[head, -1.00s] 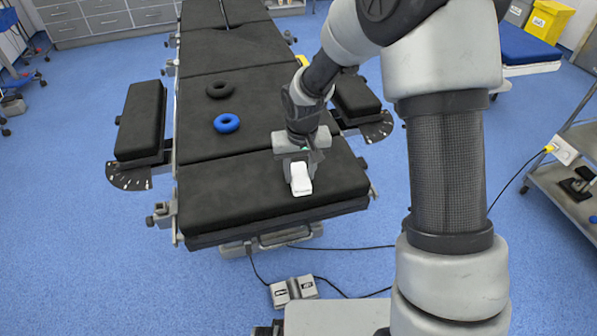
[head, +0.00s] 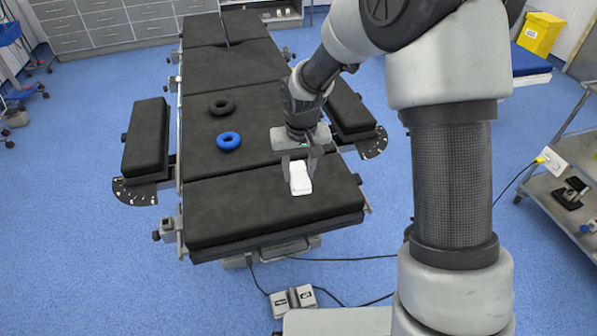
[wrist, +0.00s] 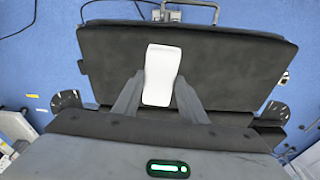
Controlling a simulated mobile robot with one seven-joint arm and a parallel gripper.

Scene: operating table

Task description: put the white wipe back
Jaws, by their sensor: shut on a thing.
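The white wipe (head: 301,179) is a small white oblong piece held between the fingers of my gripper (head: 302,170). In the wrist view, the wipe (wrist: 161,70) stands out past the two grey fingertips of my gripper (wrist: 160,93), one on each side. It is over the near section of the black operating table (head: 235,215). I cannot tell whether it touches the pad or hangs a little above it.
A blue ring (head: 228,141) and a black ring (head: 221,107) lie on the table farther back and left. Padded arm boards (head: 145,137) flank the table. A foot pedal (head: 293,301) lies on the floor. The near pad around the wipe is clear.

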